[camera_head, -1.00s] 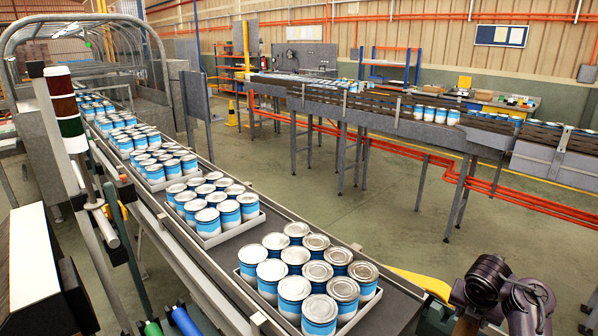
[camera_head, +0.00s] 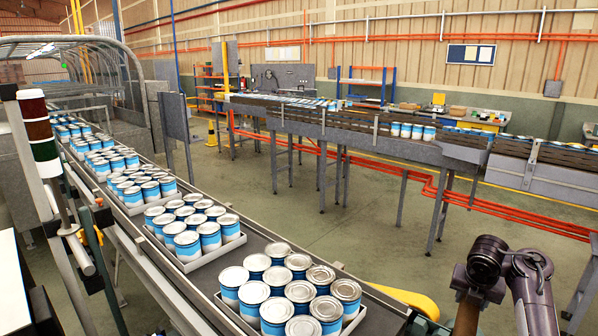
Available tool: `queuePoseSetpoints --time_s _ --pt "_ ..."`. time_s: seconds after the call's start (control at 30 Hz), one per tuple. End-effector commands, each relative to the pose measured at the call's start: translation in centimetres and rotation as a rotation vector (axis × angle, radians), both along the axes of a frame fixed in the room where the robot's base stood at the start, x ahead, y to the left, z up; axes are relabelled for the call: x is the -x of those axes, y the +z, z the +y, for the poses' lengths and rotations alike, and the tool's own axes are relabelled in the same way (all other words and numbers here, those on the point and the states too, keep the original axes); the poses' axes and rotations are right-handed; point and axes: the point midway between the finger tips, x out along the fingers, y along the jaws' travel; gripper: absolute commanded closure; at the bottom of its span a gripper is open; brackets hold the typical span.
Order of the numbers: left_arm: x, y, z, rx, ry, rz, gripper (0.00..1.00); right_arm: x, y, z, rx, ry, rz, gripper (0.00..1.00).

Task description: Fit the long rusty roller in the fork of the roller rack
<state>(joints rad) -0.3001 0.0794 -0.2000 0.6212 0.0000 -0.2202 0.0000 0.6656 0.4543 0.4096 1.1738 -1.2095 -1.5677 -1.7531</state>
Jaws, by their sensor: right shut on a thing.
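My right gripper (camera_head: 480,284) shows at the lower right, at the end of my dark arm. It is shut on the long rusty roller (camera_head: 467,317); a short brown length shows below the jaws and runs out of the bottom edge. The rest of the roller is hidden or out of view. My left gripper is not in view. I cannot make out the fork of the roller rack; a metal frame with a pale rod (camera_head: 78,252) stands at the left, and I cannot tell whether it belongs to the rack.
A conveyor (camera_head: 366,320) with trays of blue and white cans runs from the front middle to the far left. A yellow part (camera_head: 408,300) juts from its right side near my gripper. A second conveyor (camera_head: 405,151) stands behind, with open floor (camera_head: 330,235) between.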

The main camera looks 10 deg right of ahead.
Motion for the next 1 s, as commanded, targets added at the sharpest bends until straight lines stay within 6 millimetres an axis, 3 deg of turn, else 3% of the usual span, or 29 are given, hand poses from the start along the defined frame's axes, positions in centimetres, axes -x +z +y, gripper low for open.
queuePoseSetpoints --time_s 0.37,0.7,0.9,1.0 --pt "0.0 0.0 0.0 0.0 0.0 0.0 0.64 -3.7 -0.3 3.6 0.004 0.239 -0.003 1.0" --pt "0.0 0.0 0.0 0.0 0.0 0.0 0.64 -8.3 1.3 11.3 0.004 0.647 -0.009 1.0" --pt "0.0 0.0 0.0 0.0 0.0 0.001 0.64 -9.3 3.0 15.1 0.003 0.841 -0.008 1.0" --pt "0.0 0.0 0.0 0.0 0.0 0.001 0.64 -9.4 3.4 15.8 0.005 0.881 -0.008 1.0"
